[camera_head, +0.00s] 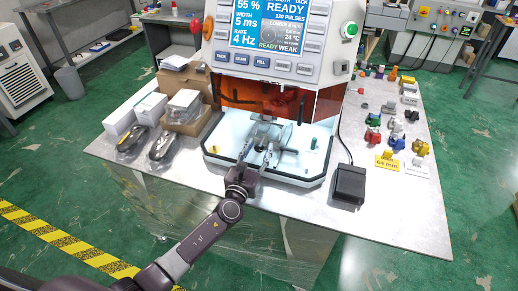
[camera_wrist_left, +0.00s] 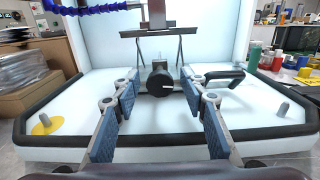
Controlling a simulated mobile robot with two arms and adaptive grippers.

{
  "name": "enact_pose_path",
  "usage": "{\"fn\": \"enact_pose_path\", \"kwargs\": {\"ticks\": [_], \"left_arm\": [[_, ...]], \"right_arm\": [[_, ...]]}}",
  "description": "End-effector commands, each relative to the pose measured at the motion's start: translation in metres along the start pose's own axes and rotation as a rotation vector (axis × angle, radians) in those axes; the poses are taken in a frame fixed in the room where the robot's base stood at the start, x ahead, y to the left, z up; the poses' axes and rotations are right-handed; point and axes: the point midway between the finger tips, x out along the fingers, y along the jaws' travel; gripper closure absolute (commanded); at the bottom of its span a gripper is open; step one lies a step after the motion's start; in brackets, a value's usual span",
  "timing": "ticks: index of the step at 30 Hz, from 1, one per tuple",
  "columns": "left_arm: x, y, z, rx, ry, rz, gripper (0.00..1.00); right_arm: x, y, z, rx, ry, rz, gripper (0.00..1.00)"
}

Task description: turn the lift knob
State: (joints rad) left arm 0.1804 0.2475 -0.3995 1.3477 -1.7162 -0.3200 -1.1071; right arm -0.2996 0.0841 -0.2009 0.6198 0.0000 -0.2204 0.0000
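The lift knob (camera_wrist_left: 160,86) is a round black knob with a white mark, on the front of the lift post in the work chamber. It shows in the middle of the left wrist view. My left gripper (camera_wrist_left: 161,76) is open, with one finger on each side of the knob and a visible gap to it on both sides. In the head view my left gripper (camera_head: 257,150) reaches into the white base of the machine (camera_head: 281,66). I cannot make out the knob clearly there. My right gripper is not in view.
A raised orange shield (camera_head: 240,93) hangs above the chamber. A black lever (camera_wrist_left: 225,77) stands right of the knob. Bagged tools (camera_head: 163,145) and boxes lie left of the machine. A black pedal box (camera_head: 349,183) and several coloured parts lie right.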

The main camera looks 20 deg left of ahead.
Motion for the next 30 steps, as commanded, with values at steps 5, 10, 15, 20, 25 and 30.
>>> {"fn": "enact_pose_path", "kwargs": {"ticks": [5,10,15,20,25,30], "left_arm": [[0.0014,-0.0004,0.0001,-0.001,0.000,0.000,0.60],[0.0012,-0.0002,0.0001,-0.001,0.000,0.000,0.69],[0.0011,-0.0002,0.0001,-0.001,0.000,0.000,0.88],[0.0010,-0.0002,0.0000,-0.001,0.000,0.000,1.00],[0.0010,-0.0002,-0.0005,-0.015,0.000,0.000,1.00],[0.0009,-0.0002,-0.0018,-0.071,0.000,0.000,1.00]], "right_arm": [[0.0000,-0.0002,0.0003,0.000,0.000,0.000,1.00],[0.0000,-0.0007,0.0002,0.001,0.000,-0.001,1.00],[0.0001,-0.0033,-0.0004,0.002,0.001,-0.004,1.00],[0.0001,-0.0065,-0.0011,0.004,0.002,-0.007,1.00],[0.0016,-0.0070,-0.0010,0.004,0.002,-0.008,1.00],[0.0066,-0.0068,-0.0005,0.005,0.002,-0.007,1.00]]}}
